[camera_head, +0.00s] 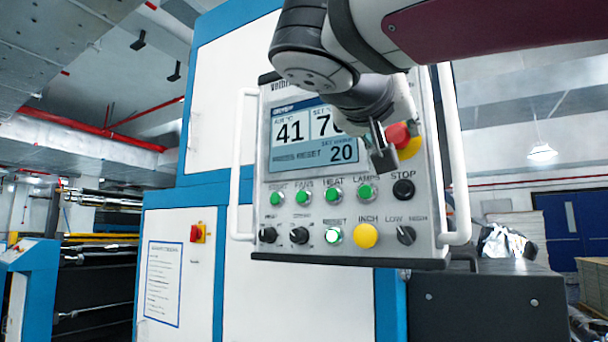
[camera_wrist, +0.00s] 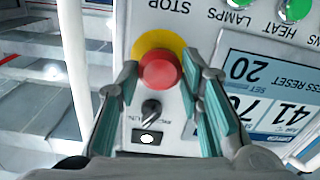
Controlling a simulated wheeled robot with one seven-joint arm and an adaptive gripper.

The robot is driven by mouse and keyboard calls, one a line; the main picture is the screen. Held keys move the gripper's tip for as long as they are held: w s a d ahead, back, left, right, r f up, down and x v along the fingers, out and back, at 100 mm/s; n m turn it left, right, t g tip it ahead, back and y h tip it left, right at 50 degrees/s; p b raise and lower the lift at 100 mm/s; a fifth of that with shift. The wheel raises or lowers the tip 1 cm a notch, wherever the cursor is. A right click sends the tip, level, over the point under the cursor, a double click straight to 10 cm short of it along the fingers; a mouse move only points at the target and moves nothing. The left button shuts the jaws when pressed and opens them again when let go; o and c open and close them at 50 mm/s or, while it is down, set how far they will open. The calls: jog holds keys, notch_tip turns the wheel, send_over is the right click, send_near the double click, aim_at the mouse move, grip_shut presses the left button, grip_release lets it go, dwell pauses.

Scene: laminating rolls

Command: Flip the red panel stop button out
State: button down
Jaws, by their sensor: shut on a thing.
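The red panel stop button (camera_wrist: 160,70) is a round mushroom head on a yellow round base (camera_wrist: 157,40). It sits on the upper right of the grey control panel (camera_head: 384,251). In the head view the red button (camera_head: 396,135) is partly covered by my gripper (camera_head: 383,158). In the wrist view my gripper (camera_wrist: 160,78) has a fingertip on each side of the red head and is shut on it. The yellow base stays visible behind the head. How far the button stands out is hard to tell.
A black selector (camera_wrist: 151,107) sits close to the button between my fingers. Below are the black STOP button (camera_head: 403,189), several green buttons and a yellow INCH button (camera_head: 365,236). White handles (camera_head: 455,150) flank the panel. A display (camera_head: 300,138) is left of my gripper.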

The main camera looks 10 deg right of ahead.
jog(key=shift+a, duration=0.1)
jog(key=c, duration=1.1)
grip_release()
jog(key=shift+s, duration=0.15)
jog(key=v, duration=1.2)
